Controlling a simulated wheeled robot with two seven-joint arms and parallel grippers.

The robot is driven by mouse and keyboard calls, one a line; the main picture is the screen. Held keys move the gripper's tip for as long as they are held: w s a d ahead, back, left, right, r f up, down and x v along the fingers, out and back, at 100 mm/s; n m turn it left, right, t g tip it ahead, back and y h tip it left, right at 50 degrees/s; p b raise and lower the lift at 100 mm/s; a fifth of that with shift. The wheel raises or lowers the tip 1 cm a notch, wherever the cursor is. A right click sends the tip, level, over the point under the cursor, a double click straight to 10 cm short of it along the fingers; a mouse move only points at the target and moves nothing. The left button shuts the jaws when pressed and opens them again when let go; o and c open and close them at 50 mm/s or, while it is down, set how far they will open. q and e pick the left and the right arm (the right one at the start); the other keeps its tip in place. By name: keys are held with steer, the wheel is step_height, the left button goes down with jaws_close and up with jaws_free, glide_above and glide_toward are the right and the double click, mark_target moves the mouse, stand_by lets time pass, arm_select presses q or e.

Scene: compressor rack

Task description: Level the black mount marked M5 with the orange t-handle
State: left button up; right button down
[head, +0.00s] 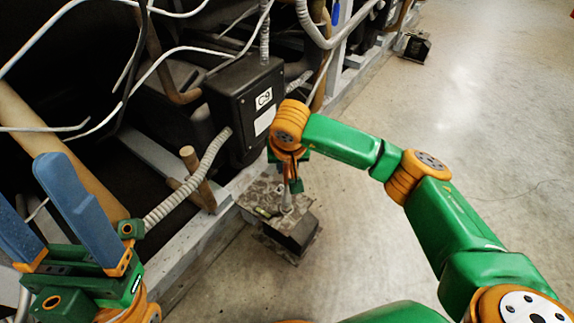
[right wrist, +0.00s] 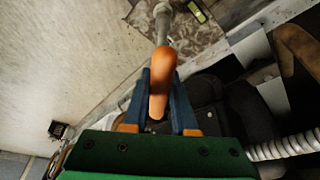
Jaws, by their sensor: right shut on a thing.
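The mount (head: 298,232) is a dark block with a mottled top plate, on the floor beside the rack rail. I cannot read a mark on it. A small greenish level vial (head: 262,211) lies on its plate and also shows in the right wrist view (right wrist: 196,11). The orange t-handle (right wrist: 161,82) has a grey shaft (right wrist: 163,22) that runs down to the plate. My right gripper (head: 292,178) is above the mount, its blue fingers shut on the orange grip. My left gripper (head: 24,185) is open and empty at the lower left.
A black box marked C-9 (head: 245,105) hangs on the rack just left of my right gripper. Ribbed conduit (head: 190,175), pipes and white cables crowd the left side. Another dark mount (head: 413,46) stands farther along the rail. The concrete floor at right is clear.

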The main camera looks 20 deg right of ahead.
steer(key=shift+f+b, duration=0.75)
steer(key=shift+f, duration=0.25)
stand_by(0.4)
stand_by(1.6)
steer(key=shift+n+y, duration=0.4)
steer(key=shift+n, duration=0.8)
steer(key=shift+n+y, duration=0.5)
steer(key=shift+n, duration=0.7)
steer(key=shift+d+n+y+b, duration=0.1)
steer(key=shift+n+y+b, duration=0.3)
steer(key=shift+n, duration=0.8)
